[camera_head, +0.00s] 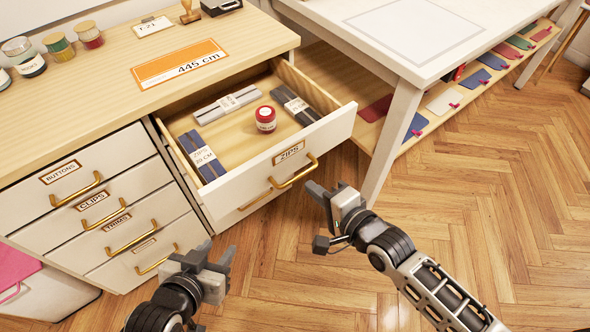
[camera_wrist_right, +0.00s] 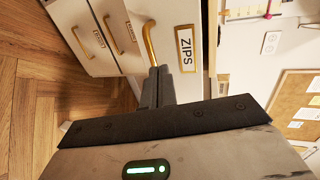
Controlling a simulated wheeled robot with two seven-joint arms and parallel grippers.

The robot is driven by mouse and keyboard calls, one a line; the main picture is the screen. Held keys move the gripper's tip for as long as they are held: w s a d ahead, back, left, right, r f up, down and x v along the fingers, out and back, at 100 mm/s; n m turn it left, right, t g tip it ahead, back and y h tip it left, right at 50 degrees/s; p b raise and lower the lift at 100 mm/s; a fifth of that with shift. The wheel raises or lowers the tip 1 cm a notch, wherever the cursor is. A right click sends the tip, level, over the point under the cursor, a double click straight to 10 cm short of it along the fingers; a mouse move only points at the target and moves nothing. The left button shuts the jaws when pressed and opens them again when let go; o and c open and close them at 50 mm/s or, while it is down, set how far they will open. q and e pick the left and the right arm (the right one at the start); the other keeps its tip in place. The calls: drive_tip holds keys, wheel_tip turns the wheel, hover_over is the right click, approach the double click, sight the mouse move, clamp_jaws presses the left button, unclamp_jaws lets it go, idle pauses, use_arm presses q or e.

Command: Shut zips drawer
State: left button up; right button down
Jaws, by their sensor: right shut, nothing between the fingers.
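The zips drawer (camera_head: 292,167) is pulled well out of the cabinet, with a white front, a ZIPS label and a brass handle. Bundled zips (camera_head: 204,158) and a red-lidded jar (camera_head: 265,118) lie inside it. My right gripper (camera_head: 318,190) is shut and empty, just in front of the drawer front near the right end of the handle (camera_head: 293,173). In the right wrist view the shut fingers (camera_wrist_right: 158,85) are close to the handle (camera_wrist_right: 150,43); whether they touch is unclear. My left gripper (camera_head: 212,255) is open and empty, low in front of the cabinet.
The buttons, clips and trims drawers (camera_head: 100,206) are shut at the left. The cabinet top (camera_head: 110,90) holds jars, a stamp and an orange 445 cm sign. A white table (camera_head: 420,35) with a lower shelf stands at the right. Wooden floor (camera_head: 470,190) is clear in front.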

sight(285, 164)
drive_tip(key=x, duration=0.4)
drive_tip(key=r+x, duration=0.1)
drive_tip(key=x, duration=0.2)
drive_tip(key=shift+w+a, duration=0.15)
drive_tip(key=shift+w, duration=0.1)
